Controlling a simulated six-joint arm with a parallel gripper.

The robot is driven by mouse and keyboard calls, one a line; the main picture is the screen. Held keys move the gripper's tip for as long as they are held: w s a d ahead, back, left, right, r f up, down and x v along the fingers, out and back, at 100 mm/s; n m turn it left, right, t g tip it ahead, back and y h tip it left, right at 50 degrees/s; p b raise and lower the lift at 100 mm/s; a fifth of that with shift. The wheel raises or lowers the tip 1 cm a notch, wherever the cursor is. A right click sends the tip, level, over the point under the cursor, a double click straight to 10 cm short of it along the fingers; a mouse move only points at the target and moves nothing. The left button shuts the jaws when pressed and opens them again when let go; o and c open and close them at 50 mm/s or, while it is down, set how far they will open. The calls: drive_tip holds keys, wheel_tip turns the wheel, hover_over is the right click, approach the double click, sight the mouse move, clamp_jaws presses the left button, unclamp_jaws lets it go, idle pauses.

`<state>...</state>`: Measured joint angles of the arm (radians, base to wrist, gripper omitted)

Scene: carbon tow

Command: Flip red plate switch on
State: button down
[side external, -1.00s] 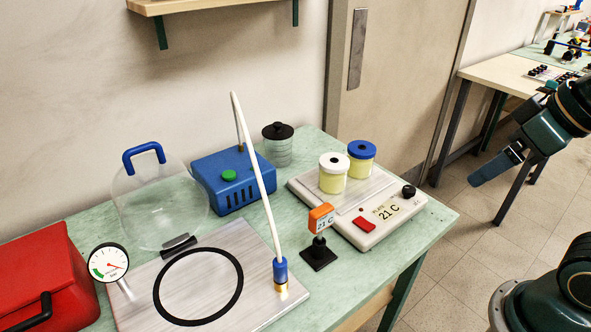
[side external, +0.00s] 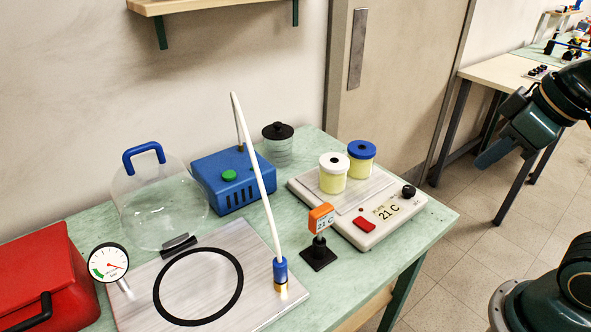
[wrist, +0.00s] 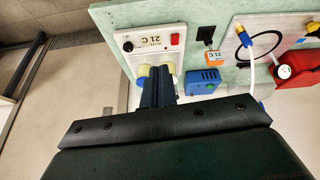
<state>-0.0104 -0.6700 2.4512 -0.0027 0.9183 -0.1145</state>
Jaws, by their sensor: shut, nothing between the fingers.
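The red plate switch (side external: 364,224) is a small red rocker on the front of the white hot plate (side external: 334,228), left of a display reading 21 C. It also shows in the wrist view (wrist: 175,39). I cannot tell which way the rocker is set. A black knob (side external: 409,191) sits at the plate's right end. My gripper (side external: 480,164) is in the air to the right of the table, clear of the plate. In the wrist view its fingers (wrist: 157,72) are together and empty, and they partly hide the plate and the jars on it.
Two yellow jars, one white-lidded (side external: 333,160) and one blue-lidded (side external: 361,150), stand on the plate. An orange 21 C sensor (side external: 321,216) stands just left of it. A blue pump (side external: 231,180), white hose (side external: 256,170), clear bell jar (side external: 160,205) and red box (side external: 45,275) are further left.

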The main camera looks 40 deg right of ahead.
drive_tip(key=w+a+f+n+g, duration=0.1)
drive_tip(key=w+a+n+g, duration=0.15)
drive_tip(key=w+n, duration=0.55)
drive_tip(key=n+g, duration=0.4)
drive_tip(key=n, duration=0.3)
hover_over(370, 227)
drive_tip(key=w, duration=0.1)
wheel_tip(370, 227, down, 6)
drive_tip(key=shift+w+a+f+n, duration=0.1)
drive_tip(key=shift+w+f+n, duration=0.5)
drive_tip(key=shift+n, duration=0.2)
drive_tip(key=shift+f, duration=0.1)
drive_tip(key=f, duration=0.4)
drive_tip(key=s+f, duration=0.1)
drive_tip(key=f, duration=0.8)
drive_tip(key=shift+s+f, duration=0.3)
drive_tip(key=shift+s, duration=0.05)
drive_tip(key=shift+s+f, duration=0.1)
drive_tip(key=shift+f, duration=0.15)
